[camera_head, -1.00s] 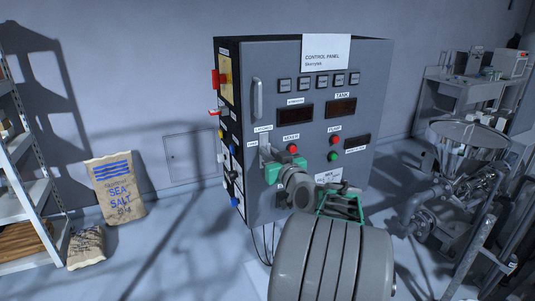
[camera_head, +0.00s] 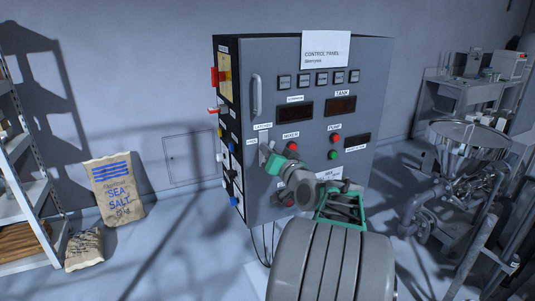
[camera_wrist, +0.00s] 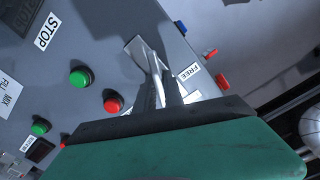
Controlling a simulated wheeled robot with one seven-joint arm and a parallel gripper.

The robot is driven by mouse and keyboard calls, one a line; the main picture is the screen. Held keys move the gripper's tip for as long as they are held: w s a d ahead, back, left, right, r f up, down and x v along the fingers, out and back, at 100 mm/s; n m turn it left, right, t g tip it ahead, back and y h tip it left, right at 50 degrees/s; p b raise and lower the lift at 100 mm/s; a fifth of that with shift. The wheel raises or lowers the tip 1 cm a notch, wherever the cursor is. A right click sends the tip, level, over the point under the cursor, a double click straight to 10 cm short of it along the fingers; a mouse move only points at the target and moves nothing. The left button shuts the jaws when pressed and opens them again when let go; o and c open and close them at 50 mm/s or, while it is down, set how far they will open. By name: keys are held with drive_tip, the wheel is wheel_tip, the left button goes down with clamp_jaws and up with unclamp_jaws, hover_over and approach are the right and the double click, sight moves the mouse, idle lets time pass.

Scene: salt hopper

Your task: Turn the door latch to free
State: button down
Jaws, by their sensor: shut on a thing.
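The door latch (camera_head: 263,143) is a small pale metal part on the front of the grey control panel, near its left edge. In the wrist view the metal latch (camera_wrist: 146,52) shows between and beyond my fingers, tilted in the picture. My gripper (camera_head: 268,157) is shut on the latch; the fingers (camera_wrist: 160,82) hide part of it. A FREE label (camera_wrist: 189,72) lies just right of the fingers in the wrist view. A LATCHED label (camera_head: 263,127) is above the latch in the head view.
Red and green buttons (camera_wrist: 80,77) sit close to my fingers. A vertical door handle (camera_head: 257,95) is above the latch. Coloured switches (camera_head: 215,110) stick out from the cabinet's left side. Salt sacks (camera_head: 117,190) stand left; the floor between is clear.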

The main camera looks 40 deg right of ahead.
drive_tip(key=m+p, duration=0.1)
drive_tip(key=m, duration=0.5)
drive_tip(key=shift+d, duration=0.15)
drive_tip(key=m+p, duration=0.1)
drive_tip(key=m, duration=0.3)
drive_tip(key=shift+f+m+p, duration=0.2)
drive_tip(key=shift+m+p, duration=0.1)
drive_tip(key=shift+p, duration=0.05)
drive_tip(key=shift+f+m+p, duration=0.15)
drive_tip(key=shift+m+p, duration=0.3)
drive_tip(key=shift+m, duration=0.45)
drive_tip(key=c, duration=1.5)
unclamp_jaws()
drive_tip(key=shift+o, duration=0.2)
drive_tip(key=shift+s, duration=0.1)
drive_tip(key=b+v, duration=0.1)
drive_tip(key=v, duration=0.6)
drive_tip(key=shift+s+b, duration=0.4)
